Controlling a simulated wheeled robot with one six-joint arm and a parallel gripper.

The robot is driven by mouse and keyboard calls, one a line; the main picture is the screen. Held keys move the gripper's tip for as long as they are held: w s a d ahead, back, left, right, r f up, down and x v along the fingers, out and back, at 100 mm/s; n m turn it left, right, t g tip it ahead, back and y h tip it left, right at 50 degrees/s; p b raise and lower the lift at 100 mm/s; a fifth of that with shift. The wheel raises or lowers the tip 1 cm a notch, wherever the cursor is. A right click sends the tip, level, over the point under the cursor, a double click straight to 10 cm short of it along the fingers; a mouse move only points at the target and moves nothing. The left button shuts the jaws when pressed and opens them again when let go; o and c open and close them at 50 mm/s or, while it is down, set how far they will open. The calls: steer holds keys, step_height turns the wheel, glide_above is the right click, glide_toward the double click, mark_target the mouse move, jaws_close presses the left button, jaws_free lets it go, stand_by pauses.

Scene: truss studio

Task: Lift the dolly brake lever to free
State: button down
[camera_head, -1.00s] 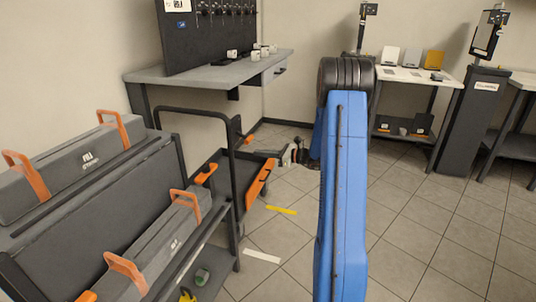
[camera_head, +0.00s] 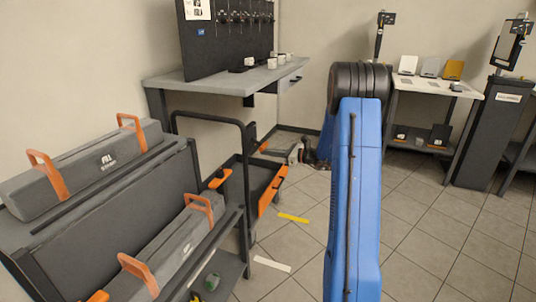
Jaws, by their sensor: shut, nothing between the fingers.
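The dolly is a low dark deck with an upright black tube handle (camera_head: 212,117) and an orange edge strip (camera_head: 272,190), left of centre. An orange lever-like piece with a dark knob (camera_head: 219,178) shows near the handle's left post. I cannot tell if it is the brake lever or belongs to the cart in front. My gripper (camera_head: 294,153) is small and grey, low beyond the dolly's far right corner, beside my blue arm. It is shut and empty. Whether it touches the dolly cannot be seen.
A dark cart (camera_head: 110,225) with long grey cases with orange handles fills the left front. A workbench (camera_head: 225,82) with a black tool panel stands behind the dolly. Yellow (camera_head: 293,218) and white (camera_head: 272,264) strips lie on the tiles. Open floor (camera_head: 430,230) lies to the right.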

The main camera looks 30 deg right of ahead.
mark_target(266, 145)
steer(key=shift+s+d+r, duration=0.1)
steer(key=shift+s+r, duration=0.05)
steer(key=shift+r, duration=0.1)
steer(key=shift+r+g+h, duration=0.15)
steer(key=shift+g+h, duration=0.15)
steer(key=shift+g, duration=0.1)
steer(key=r+g+h, duration=0.2)
steer(key=r+g, duration=0.1)
steer(key=r, duration=0.1)
steer(key=shift+s+d+h, duration=0.3)
steer(key=shift+s+h, duration=0.1)
step_height(266, 145, up, 3)
steer(key=g+h, duration=0.2)
steer(key=g, duration=0.1)
steer(key=shift+w+f, duration=0.1)
steer(key=shift+f, duration=0.1)
steer(key=shift+a+r, duration=0.1)
steer(key=shift+r, duration=0.25)
steer(key=shift+w+r, duration=0.2)
steer(key=shift+r, duration=0.15)
